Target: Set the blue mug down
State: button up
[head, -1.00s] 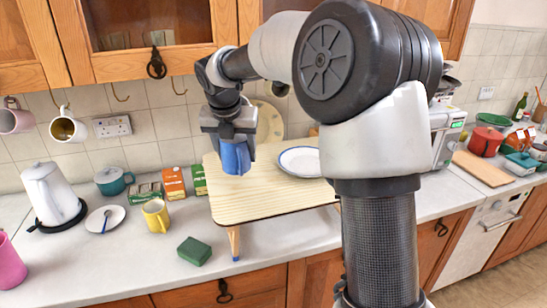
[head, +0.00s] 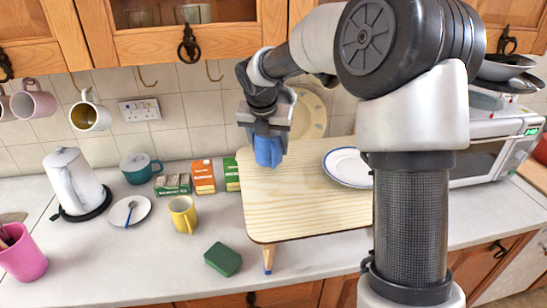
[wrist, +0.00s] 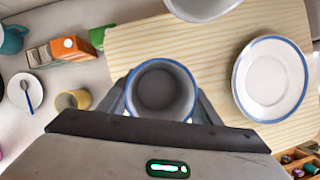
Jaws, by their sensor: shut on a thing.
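The blue mug (head: 268,151) is in my gripper (head: 268,134), over the left back part of a small wooden table (head: 310,208) that stands on the counter. In the wrist view the mug (wrist: 161,90) shows from above, upright, with a blue rim and a dark, empty-looking inside. The fingers of my gripper (wrist: 160,100) close on it from both sides. The mug's base is close to the wooden top; I cannot tell whether it touches.
A blue-rimmed plate (head: 348,167) lies on the wooden table, right of the mug. A yellow mug (head: 183,213), small boxes (head: 204,177), a green sponge (head: 223,259) and a kettle (head: 74,181) stand left. A round board (head: 309,114) leans behind. The table's front middle is clear.

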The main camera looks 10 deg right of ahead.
aim_at(269, 154)
jog(key=shift+f, duration=1.95)
jog(key=shift+f, duration=0.1)
jog(key=o, duration=1.2)
jog(key=shift+o, duration=0.2)
jog(key=shift+r, duration=0.5)
jog(key=v, duration=1.1)
jog(key=shift+s, duration=0.15)
